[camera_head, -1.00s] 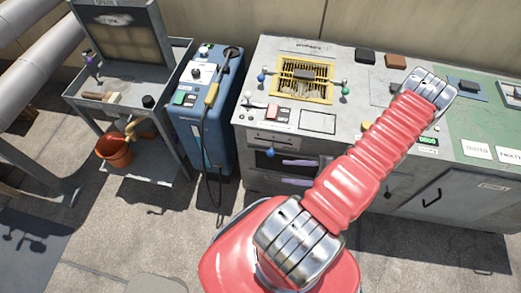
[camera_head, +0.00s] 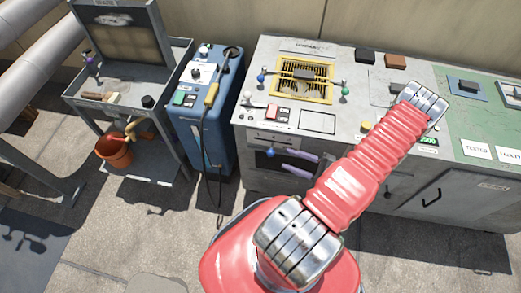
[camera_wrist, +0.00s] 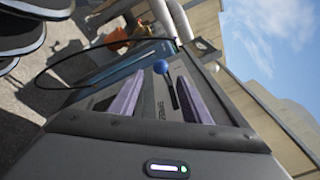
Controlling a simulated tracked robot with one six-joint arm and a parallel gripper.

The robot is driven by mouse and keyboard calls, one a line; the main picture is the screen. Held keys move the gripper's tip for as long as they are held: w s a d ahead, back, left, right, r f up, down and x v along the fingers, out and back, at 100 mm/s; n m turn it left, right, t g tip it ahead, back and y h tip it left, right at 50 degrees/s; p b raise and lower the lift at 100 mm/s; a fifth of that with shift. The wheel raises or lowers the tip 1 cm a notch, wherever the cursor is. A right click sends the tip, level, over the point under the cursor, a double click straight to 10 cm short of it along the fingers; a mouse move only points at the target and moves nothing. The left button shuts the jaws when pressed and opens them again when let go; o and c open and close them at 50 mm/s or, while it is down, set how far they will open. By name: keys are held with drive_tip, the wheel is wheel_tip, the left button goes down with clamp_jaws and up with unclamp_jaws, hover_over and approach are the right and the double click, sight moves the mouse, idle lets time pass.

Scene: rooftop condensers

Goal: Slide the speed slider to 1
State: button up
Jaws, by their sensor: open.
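The speed slider has a round blue knob (camera_head: 270,153) on the front face of the grey bench, at the left. In the wrist view the blue knob (camera_wrist: 161,66) stands on a dark stem, with small lettering beside it that is hard to read. My gripper (camera_head: 287,161) has two purple fingers and is open and empty. It is in front of the bench face, just right of the knob in the head view. In the wrist view the knob shows between and beyond the two fingertips, apart from them. The slider's scale and the 1 mark are not readable.
The grey bench top (camera_head: 353,88) carries a yellow-framed grille (camera_head: 303,91) with small knobs around it. A blue machine (camera_head: 207,135) with a hanging cable stands close at the left. Farther left is a grey cart with an orange bucket (camera_head: 114,151) on its lower shelf.

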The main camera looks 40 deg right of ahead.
sight(272, 148)
drive_tip(key=shift+x, duration=6.3)
drive_tip(key=shift+s+a, duration=0.1)
drive_tip(key=shift+c, duration=0.5)
clamp_jaws()
drive_tip(key=shift+f, duration=0.1)
